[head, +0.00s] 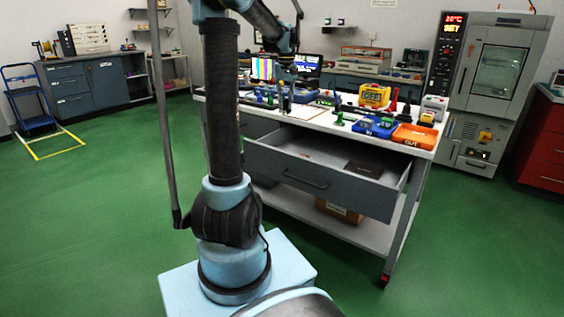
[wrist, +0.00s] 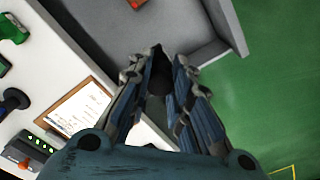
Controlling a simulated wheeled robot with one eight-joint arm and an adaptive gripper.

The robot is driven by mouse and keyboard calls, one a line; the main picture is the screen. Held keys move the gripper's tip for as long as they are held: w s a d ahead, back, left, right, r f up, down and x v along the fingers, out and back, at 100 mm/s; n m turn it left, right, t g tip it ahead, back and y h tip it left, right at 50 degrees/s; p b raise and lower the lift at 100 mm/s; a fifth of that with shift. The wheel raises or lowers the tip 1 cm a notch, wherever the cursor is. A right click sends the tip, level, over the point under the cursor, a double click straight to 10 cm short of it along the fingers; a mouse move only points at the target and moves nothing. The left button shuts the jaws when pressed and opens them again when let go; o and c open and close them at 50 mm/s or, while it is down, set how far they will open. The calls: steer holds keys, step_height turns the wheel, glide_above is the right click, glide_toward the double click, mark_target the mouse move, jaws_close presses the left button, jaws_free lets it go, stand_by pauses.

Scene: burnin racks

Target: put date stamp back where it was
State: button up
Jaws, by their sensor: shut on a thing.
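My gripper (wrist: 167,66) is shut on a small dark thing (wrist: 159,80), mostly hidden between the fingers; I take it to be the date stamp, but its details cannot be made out. In the wrist view the fingertips point toward the open grey drawer (wrist: 158,32), and the worktop is on the left. In the head view my gripper (head: 285,62) is above the bench, partly behind the arm, and the stamp cannot be made out there. The open drawer (head: 325,181) shows a dark box-like thing (head: 364,169) at its right end.
The white worktop (wrist: 62,28) carries a clipboard (wrist: 78,106) and a device with green lights (wrist: 36,145). In the head view a blue tray (head: 374,128) and an orange tray (head: 414,137) stand near the front right edge. The green floor before the drawer is clear.

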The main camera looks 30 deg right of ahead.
steer(key=shift+n, duration=0.3)
steer(key=f, duration=1.7)
steer(key=shift+s+a, duration=0.1)
steer(key=shift+a, duration=0.25)
steer(key=shift+f, duration=2.35)
steer(key=shift+f, duration=0.1)
steer(key=o, duration=0.8)
steer(key=shift+o, duration=0.3)
